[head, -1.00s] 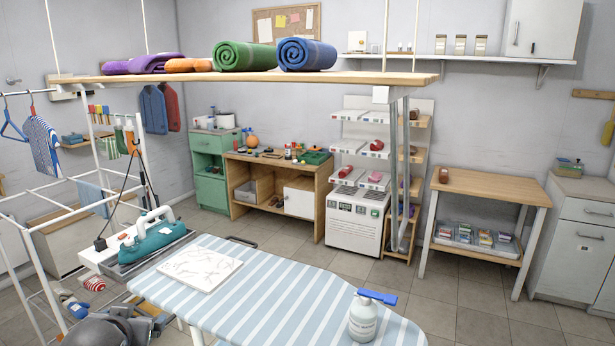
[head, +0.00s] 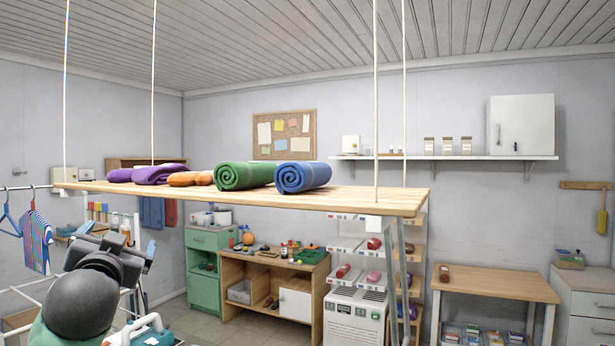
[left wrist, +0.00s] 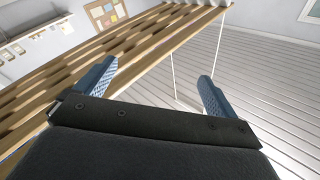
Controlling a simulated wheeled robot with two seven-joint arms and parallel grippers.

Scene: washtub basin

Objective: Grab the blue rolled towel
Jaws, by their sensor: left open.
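The blue rolled towel (head: 302,177) lies on a hanging wooden shelf (head: 370,199), at the right end of the row of towels. A green rolled towel (head: 244,175) lies right beside it on its left. My left gripper (head: 118,240) is raised at the lower left of the head view, below the shelf's left part and apart from the towels. In the left wrist view, its two blue fingers (left wrist: 157,72) are spread with nothing between them, and the slatted underside of the shelf shows beyond. The blue towel is not visible there. My right gripper is not in view.
An orange towel (head: 190,179) and purple towels (head: 158,174) lie on the shelf's left part. Thin white ropes (head: 376,100) hold the shelf at its corners. A clothes rack with hangers (head: 38,240) stands at the left. The shelf's right end is bare.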

